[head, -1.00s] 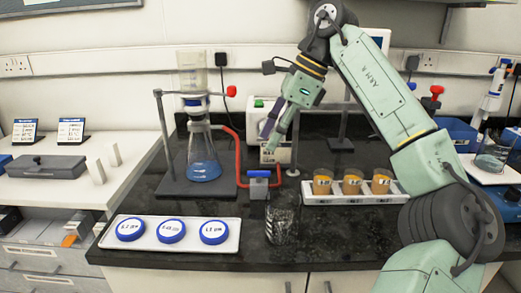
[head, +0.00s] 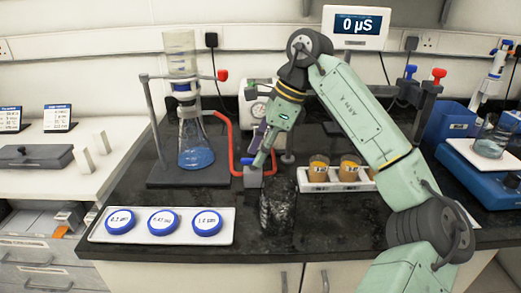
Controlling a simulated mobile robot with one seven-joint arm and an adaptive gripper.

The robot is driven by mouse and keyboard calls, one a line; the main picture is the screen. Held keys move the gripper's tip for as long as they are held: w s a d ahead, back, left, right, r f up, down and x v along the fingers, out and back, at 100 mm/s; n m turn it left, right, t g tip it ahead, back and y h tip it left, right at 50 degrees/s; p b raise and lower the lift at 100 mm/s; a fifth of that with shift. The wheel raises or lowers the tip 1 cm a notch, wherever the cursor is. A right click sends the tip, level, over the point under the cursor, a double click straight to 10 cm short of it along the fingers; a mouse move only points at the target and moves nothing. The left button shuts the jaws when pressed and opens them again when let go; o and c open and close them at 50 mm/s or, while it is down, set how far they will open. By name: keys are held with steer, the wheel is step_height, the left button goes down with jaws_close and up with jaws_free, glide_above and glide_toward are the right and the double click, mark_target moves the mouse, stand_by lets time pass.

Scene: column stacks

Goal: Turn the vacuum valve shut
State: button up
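The vacuum valve (head: 252,181) is a small grey block on the bench, in line with the red hose. A bit of its blue handle (head: 249,169) shows on top, partly hidden by my gripper. My gripper (head: 260,162) points down and left, with its fingertips right at the handle. I cannot tell whether the fingers touch the handle or whether they are open or shut. The red hose (head: 232,142) runs from the filter flask (head: 195,148), which holds blue liquid, to the valve. The white pump (head: 252,100) stands behind, partly hidden by my arm.
A white tray (head: 222,238) with blue-lidded dishes lies front left. A white rack (head: 316,187) of orange-filled cups stands to the right, partly behind my arm.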

steer(key=shift+f, duration=0.15)
jaws_close()
stand_by(0.4)
